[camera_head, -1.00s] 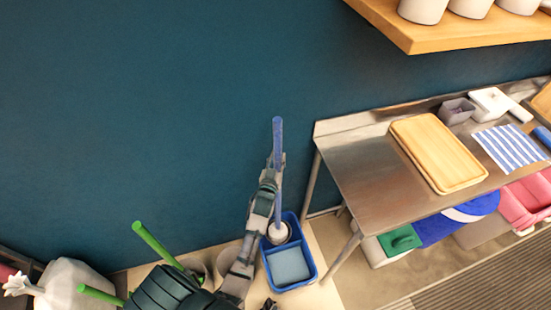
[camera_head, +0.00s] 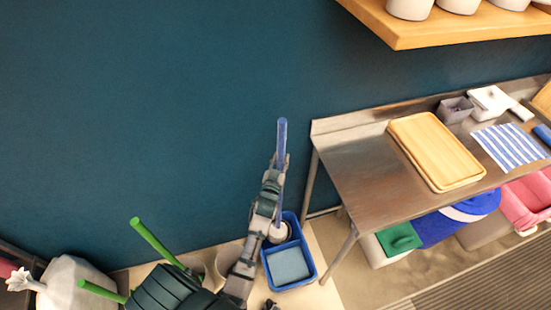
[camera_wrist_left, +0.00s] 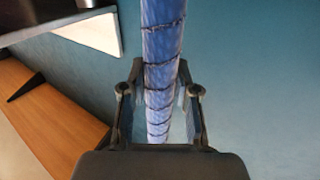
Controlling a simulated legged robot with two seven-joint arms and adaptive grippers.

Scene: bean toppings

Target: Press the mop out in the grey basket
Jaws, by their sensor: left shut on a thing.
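The mop's blue handle (camera_head: 282,135) stands nearly upright in the head view. Its lower end goes down to a round pale grey basket (camera_head: 279,233) in the rear part of a blue bucket (camera_head: 313,262). The mop head is hard to make out there. My left gripper (camera_head: 280,163) is shut on the upper handle, well above the bucket. In the left wrist view the fingers (camera_wrist_left: 160,72) stand either side of the blue handle (camera_wrist_left: 160,45), which runs on between them. My right gripper is not seen.
A steel table (camera_head: 352,163) with a wooden tray (camera_head: 437,152) stands right of the bucket, its leg close by. Green handles (camera_head: 155,242) and a white bag (camera_head: 72,285) are at the lower left. A wooden shelf (camera_head: 430,35) hangs at the upper right. The blue wall is behind.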

